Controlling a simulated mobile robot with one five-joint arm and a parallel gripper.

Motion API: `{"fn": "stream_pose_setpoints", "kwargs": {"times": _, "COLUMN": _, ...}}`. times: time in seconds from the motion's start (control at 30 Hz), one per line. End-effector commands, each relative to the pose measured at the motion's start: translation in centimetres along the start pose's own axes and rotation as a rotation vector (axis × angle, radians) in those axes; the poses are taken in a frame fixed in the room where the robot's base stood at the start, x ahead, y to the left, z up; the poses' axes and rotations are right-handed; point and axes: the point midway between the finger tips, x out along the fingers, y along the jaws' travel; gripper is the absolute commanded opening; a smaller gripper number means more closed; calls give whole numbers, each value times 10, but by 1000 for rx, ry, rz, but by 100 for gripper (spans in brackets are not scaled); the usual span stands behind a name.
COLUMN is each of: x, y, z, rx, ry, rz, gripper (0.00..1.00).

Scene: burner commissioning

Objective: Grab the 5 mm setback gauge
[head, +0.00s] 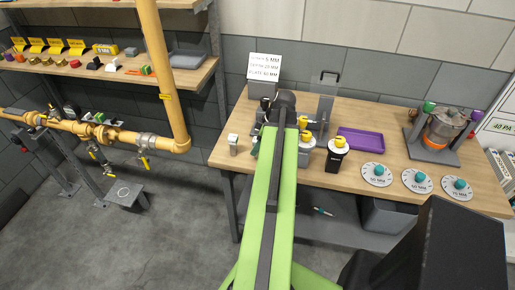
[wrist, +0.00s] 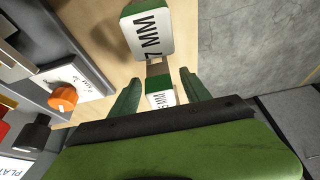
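In the wrist view, a small white-and-green block (wrist: 161,99) has a label that seems to read 5 MM, its first character partly unclear. It lies between the two green fingers of my gripper (wrist: 160,77). The fingers are apart, with a gap visible on each side of the block. A larger white-and-green block marked 7 MM (wrist: 147,35) stands just beyond the fingertips. In the head view, a small pale block (head: 233,141) stands near the left end of the wooden bench (head: 330,112). My arm largely hides the gripper and the 5 mm block there.
A device with an orange knob (wrist: 63,97) is left of my gripper in the wrist view. Yellow pipework (head: 165,85) is at left.

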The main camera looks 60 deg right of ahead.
Motion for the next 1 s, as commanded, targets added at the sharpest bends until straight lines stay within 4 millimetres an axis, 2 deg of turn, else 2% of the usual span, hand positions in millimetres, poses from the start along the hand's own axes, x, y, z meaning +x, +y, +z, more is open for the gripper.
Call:
{"fn": "stream_pose_setpoints", "kwargs": {"times": 0.03, "x": 0, "y": 0, "z": 0, "rx": 0, "ry": 0, "rz": 0, "gripper": 47}}
{"fn": "stream_pose_setpoints", "kwargs": {"times": 0.4, "x": 0, "y": 0, "z": 0, "rx": -1, "ry": 0, "rz": -1, "gripper": 0}}
{"fn": "stream_pose_setpoints", "kwargs": {"times": 0.77, "x": -2, "y": 0, "z": -1, "rx": -1, "ry": 0, "rz": -1, "gripper": 0}}
{"fn": "stream_pose_setpoints", "kwargs": {"times": 0.87, "x": -9, "y": 0, "z": -4, "rx": -1, "ry": 0, "rz": -1, "gripper": 0}}
{"fn": "stream_pose_setpoints", "kwargs": {"times": 1.0, "x": -30, "y": 0, "z": -13, "rx": -1, "ry": 0, "rz": -1, "gripper": 0}}
